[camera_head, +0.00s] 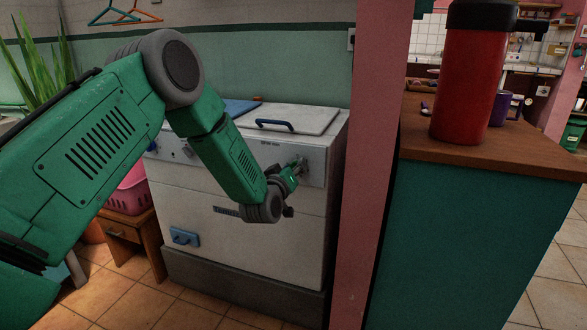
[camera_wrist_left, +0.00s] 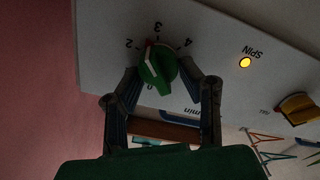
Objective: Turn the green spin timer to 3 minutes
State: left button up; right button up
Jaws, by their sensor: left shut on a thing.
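The green spin timer knob (camera_wrist_left: 158,68) sits on the white machine's panel in the left wrist view, with the numbers 2, 3 and 4 around its top. Its red and white pointer mark is between 2 and 3, closer to 3. My left gripper (camera_wrist_left: 165,78) has a finger on either side of the knob and is shut on it. In the head view my left gripper (camera_head: 292,176) reaches the right end of the machine's front panel and mostly hides the knob. My right gripper is in neither view.
The white machine (camera_head: 250,235) has a blue-handled lid. A lit yellow SPIN lamp (camera_wrist_left: 245,62) and a yellow knob (camera_wrist_left: 298,108) are on its panel. A pink post (camera_head: 375,160) and a wooden counter (camera_head: 540,165) with a red bottle (camera_head: 468,85) stand to the right.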

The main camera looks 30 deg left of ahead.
pick_arm(q)
jog(key=o, duration=0.9)
jog(key=shift+o, duration=1.3)
jog(key=shift+w+a+f, duration=0.1)
jog(key=v, duration=1.2)
